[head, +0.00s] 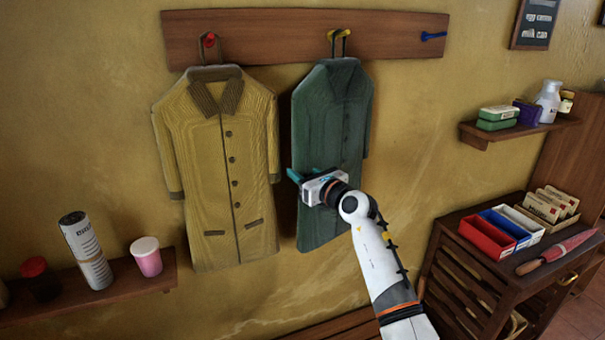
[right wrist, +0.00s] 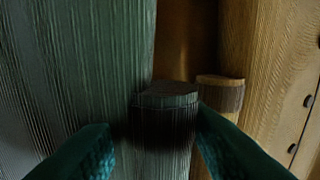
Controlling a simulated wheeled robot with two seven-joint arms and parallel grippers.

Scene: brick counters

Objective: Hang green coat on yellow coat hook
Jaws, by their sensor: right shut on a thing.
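The green coat (head: 335,110) is upright against the wall board, and its dark loop (head: 345,46) is at the yellow coat hook (head: 331,34). The loop appears to be over the hook, but I cannot tell for certain at this size. My right gripper (head: 302,180) is at the coat's left sleeve, low down. In the right wrist view its teal fingers (right wrist: 150,155) are either side of the green sleeve end (right wrist: 165,105), shut on the coat. The coat body (right wrist: 75,70) is beside it. My left gripper is not in view.
A yellow coat (head: 215,160) hangs from the red hook (head: 210,38) to the left. The blue hook (head: 432,36) is bare. A cabinet (head: 460,255) with boxes and a small shelf (head: 475,135) stand right.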

